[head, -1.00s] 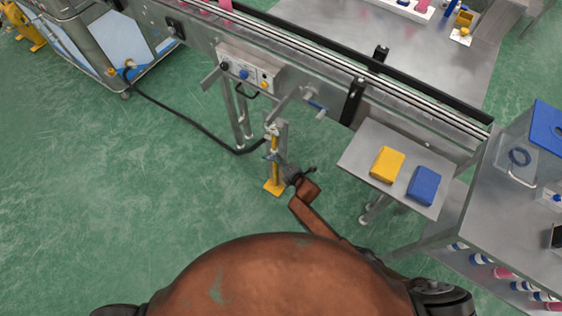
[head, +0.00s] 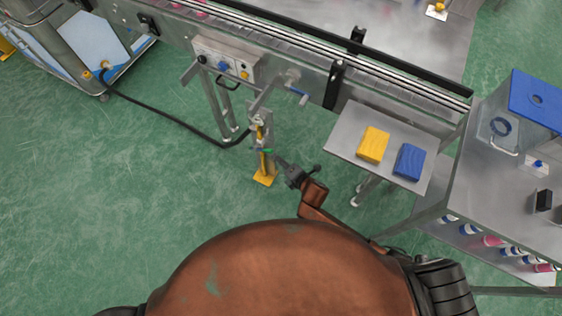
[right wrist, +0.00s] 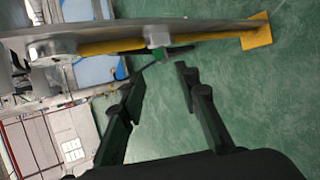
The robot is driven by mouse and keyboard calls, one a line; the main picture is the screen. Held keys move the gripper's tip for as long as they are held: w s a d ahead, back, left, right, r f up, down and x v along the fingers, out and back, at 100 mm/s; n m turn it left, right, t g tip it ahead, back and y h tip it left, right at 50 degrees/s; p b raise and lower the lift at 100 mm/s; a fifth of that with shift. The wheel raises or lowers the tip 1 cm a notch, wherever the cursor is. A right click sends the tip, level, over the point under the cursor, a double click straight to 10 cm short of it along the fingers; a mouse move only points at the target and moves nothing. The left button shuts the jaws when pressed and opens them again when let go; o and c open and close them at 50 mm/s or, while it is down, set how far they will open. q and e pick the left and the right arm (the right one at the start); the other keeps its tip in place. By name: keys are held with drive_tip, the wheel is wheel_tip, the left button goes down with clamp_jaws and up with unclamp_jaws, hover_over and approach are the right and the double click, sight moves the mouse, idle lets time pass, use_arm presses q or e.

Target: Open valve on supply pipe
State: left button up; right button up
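In the right wrist view the yellow pipe (right wrist: 112,44) runs across the top. A small valve with a green part (head: 265,151) sits on it, and this green part also shows in the right wrist view (right wrist: 158,56). My right gripper (head: 281,163) is just to the right of the pipe. In the right wrist view its fingers (right wrist: 160,76) are apart, with nothing between them and the valve beyond the tips. My left gripper is not in view.
A conveyor frame with a control box (head: 226,64) stands behind the pipe. A black hose (head: 165,114) runs from the machine at left toward the pipe. A side table (head: 345,142) at right carries a yellow block (head: 373,145) and a blue block (head: 409,161). Green floor is clear at left.

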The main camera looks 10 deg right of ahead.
drive_tip(key=shift+s+d+r, duration=0.1)
drive_tip(key=shift+s, duration=0.05)
